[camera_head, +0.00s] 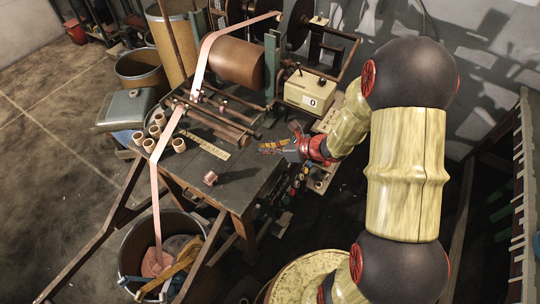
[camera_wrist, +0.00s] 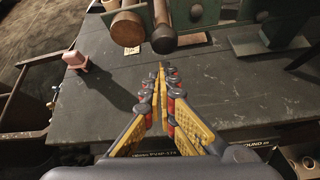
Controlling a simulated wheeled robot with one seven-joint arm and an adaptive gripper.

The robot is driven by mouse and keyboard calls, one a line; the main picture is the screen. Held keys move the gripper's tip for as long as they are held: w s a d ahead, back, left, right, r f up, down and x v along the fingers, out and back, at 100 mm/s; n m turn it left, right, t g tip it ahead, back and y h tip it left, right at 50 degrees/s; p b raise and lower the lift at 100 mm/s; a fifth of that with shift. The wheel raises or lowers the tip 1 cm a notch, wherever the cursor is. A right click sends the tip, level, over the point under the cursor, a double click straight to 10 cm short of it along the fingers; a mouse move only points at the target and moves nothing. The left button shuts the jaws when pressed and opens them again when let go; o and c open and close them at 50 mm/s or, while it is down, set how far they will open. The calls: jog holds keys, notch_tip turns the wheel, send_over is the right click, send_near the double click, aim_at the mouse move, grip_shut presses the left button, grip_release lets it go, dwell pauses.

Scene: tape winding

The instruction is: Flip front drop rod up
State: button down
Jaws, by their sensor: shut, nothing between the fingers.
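I cannot tell for sure which is the front drop rod. In the wrist view, a wooden rod end (camera_wrist: 127,29) and a dark rod end (camera_wrist: 163,38) show at the top, beyond my fingertips. A pink tape (camera_head: 170,125) passes by the rods and hangs down into a bin. My gripper (camera_head: 266,149) is shut and empty, above the table's right part. Its yellow fingers (camera_wrist: 161,70) meet at the tips, apart from the rods.
The dark tabletop (camera_wrist: 230,85) is mostly clear around my gripper. A small pink block (camera_wrist: 75,60) stands on it at the left. A cream counter box (camera_head: 308,92) sits behind my gripper. Several small spools (camera_head: 157,131) stand at the table's left. A bin (camera_head: 130,245) stands below.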

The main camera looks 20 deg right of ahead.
jog(key=shift+w+r, duration=0.15)
jog(key=shift+r, duration=0.25)
jog(key=shift+r, duration=0.1)
